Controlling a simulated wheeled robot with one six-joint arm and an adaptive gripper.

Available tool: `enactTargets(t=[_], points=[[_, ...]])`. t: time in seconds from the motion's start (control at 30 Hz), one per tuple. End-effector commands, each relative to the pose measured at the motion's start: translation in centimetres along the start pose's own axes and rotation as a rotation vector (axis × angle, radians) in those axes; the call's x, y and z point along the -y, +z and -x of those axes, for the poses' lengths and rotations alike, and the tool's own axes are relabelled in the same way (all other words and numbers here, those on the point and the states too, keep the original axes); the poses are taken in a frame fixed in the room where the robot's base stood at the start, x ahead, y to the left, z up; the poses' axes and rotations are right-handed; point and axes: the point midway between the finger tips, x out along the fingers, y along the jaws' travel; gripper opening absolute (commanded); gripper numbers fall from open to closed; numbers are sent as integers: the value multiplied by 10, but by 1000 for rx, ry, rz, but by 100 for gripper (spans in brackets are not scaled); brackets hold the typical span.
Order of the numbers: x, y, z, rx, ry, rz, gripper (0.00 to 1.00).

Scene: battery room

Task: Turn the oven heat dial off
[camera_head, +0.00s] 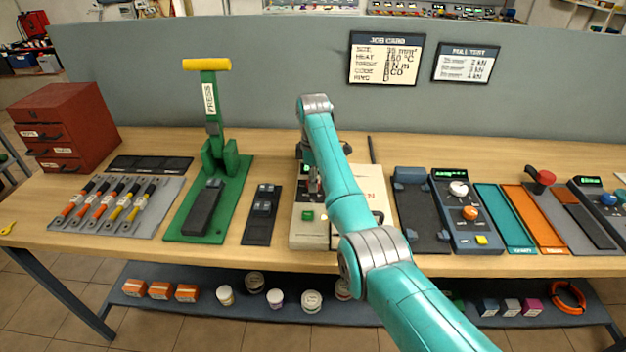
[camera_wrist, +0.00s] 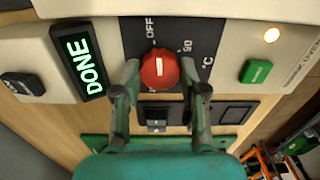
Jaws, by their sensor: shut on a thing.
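The oven (camera_head: 302,238) is a pale unit on the bench, largely hidden behind my arm in the head view. In the wrist view its heat dial (camera_wrist: 159,70) is a round red knob with a short white mark, on a dark plate printed with OFF, 90 and °C. My gripper (camera_wrist: 160,80) is shut on the dial, one finger on each side. The oven's display (camera_wrist: 82,62) reads DONE in green. A green button (camera_wrist: 256,71) and a lit lamp (camera_wrist: 271,35) are on the oven's right side.
A green hand press (camera_head: 222,170) and a dark block with small parts (camera_head: 261,215) stand left of the oven. A dark cradle (camera_head: 420,215) and a control box with knobs (camera_head: 467,215) stand right. A job card (camera_head: 385,58) hangs behind.

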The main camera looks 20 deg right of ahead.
Motion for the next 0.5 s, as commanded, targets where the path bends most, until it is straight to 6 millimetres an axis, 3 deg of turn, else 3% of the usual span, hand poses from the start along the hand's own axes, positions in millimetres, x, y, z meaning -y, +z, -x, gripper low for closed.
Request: enactTargets(t=[0.5], points=[[0, 1, -1, 1, -2, 214, 7]])
